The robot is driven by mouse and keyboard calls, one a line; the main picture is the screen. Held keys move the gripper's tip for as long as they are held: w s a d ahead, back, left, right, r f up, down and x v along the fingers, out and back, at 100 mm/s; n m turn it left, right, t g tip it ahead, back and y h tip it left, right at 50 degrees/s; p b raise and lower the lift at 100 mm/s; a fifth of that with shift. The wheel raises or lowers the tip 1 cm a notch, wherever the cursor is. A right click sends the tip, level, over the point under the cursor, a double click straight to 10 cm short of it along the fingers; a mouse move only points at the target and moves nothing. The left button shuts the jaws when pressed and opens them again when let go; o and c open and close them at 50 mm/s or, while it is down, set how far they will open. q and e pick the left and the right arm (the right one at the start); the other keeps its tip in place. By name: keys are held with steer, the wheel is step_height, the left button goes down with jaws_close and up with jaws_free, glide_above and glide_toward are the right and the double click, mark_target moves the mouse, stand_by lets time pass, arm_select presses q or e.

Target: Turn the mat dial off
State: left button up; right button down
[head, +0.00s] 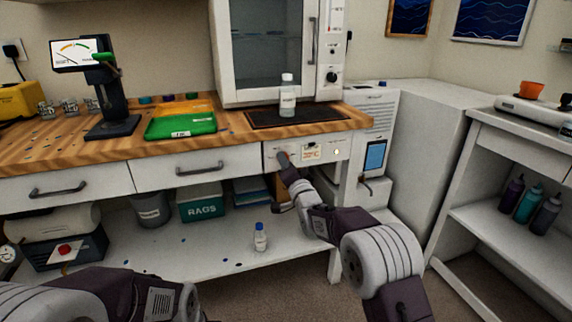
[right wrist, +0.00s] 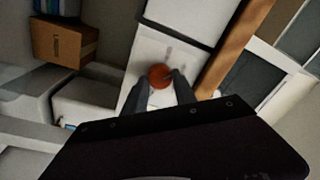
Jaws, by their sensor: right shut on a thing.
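The dark mat (head: 262,119) lies on the wooden bench top, with a white-capped bottle (head: 287,97) standing on it. Below it, the white front panel (head: 272,148) carries a label and a small light. My right gripper (head: 283,158) is at the left part of this panel. In the right wrist view, the round orange-red dial (right wrist: 160,75) sits between the tips of my right gripper (right wrist: 162,82), which is shut on it. The dial's pointer setting cannot be read. In the head view the gripper hides the dial. My left arm shows at the lower left, its gripper out of view.
A green tray (head: 180,126) and a gauge stand (head: 110,126) are on the bench left of the mat. A white cabinet (head: 225,60) stands behind it. Drawers (head: 197,166) adjoin the panel. A blue-capped bottle (head: 260,238) stands on the lower shelf.

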steer(key=shift+n+g+y+p, duration=0.3)
steer(key=shift+n+y, duration=0.3)
steer(key=shift+n, duration=4.1)
steer(key=shift+f+n, duration=0.1)
steer(key=shift+n, duration=0.2)
steer(key=c, duration=1)
jaws_free()
steer(key=shift+s+d, duration=0.1)
